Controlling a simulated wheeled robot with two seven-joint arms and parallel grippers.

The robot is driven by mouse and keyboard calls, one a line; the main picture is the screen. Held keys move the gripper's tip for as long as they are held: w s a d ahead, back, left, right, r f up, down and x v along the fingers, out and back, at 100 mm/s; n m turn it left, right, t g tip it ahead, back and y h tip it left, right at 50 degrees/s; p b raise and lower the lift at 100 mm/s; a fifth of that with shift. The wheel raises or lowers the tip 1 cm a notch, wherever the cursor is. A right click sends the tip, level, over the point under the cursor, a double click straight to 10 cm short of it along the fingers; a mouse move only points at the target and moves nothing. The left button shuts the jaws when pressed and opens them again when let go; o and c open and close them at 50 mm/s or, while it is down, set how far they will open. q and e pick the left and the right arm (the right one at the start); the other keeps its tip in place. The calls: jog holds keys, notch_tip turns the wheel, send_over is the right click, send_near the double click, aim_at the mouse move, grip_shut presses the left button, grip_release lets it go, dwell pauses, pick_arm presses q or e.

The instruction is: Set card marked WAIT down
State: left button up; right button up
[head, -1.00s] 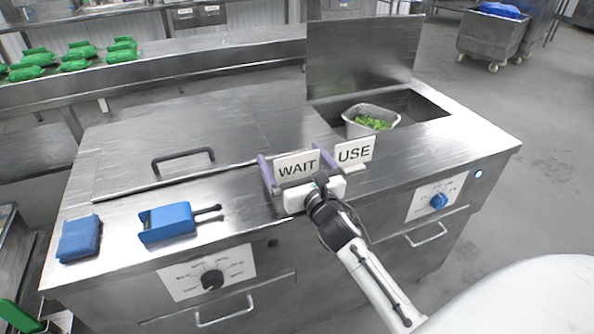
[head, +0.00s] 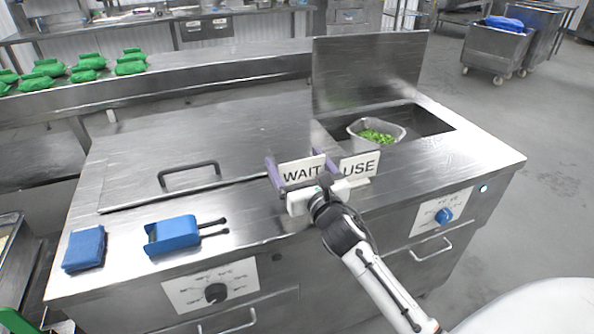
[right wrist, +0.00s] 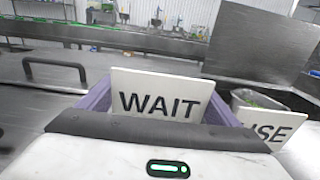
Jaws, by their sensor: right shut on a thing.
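The white card marked WAIT (head: 302,170) is upright between the purple fingers of my right gripper (head: 303,172), which is shut on it. It is at the front part of the steel counter; I cannot tell whether its lower edge touches the top. The WAIT card (right wrist: 160,95) fills the middle of the right wrist view, with a purple finger on each side. A second white card marked USE (head: 359,165) stands just right of it, and shows partly in the right wrist view (right wrist: 270,127). My left gripper is not in view.
A tub of green pieces (head: 377,132) sits in the open well behind the cards, under a raised lid (head: 368,70). A blue scoop (head: 172,235) and a folded blue cloth (head: 85,249) lie at left. A handled lid (head: 190,172) covers the middle left.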

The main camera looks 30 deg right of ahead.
notch_tip(320, 180, up, 7)
jog(key=p, duration=0.1)
jog(key=s+a+f+n+y, duration=0.1)
jog(key=s+a+y, duration=0.3)
jog(key=s+a, duration=1.1)
jog(key=shift+s+a+f+n, duration=0.3)
jog(key=shift+s+n, duration=0.25)
jog(key=shift+n, duration=0.25)
jog(key=shift+w+d, duration=0.1)
jog(key=shift+d, duration=0.05)
